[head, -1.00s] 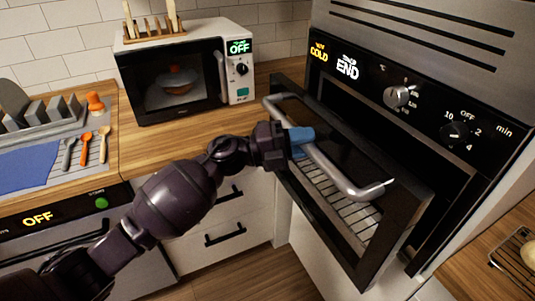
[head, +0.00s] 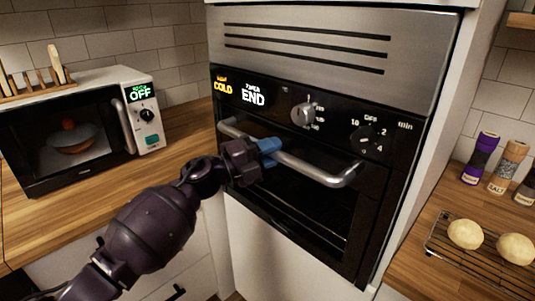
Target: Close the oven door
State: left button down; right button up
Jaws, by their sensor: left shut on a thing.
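The oven door (head: 326,215) stands upright against the oven front, shut or very nearly so; I cannot tell whether a thin gap is left. Its curved metal handle (head: 315,172) runs across its top. My left gripper (head: 270,150) is shut on the handle, left of its middle, with blue fingertips around the bar. The oven's control panel (head: 305,112) above has knobs and shows COLD and END. My left arm hides part of the door's left edge. My right gripper is not in view.
A microwave (head: 70,130) stands on the wooden counter at left, with a bowl-like item inside. At right, a counter holds a wire rack (head: 470,262) with pale buns, and spice grinders (head: 480,158). A white panel lies below the oven.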

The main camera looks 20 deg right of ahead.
pick_arm(q)
jog(key=shift+r, duration=0.15)
jog(key=c, duration=1.3)
grip_release()
jog(key=o, duration=0.4)
jog(key=shift+w+d, duration=0.15)
jog(key=shift+d, duration=0.15)
jog(key=shift+a, duration=0.15)
jog(key=a, duration=0.3)
jog(key=a+f, duration=0.1)
jog(key=a, duration=0.3)
jog(key=a+f, duration=0.1)
jog(key=a, duration=0.2)
jog(key=shift+a, duration=0.3)
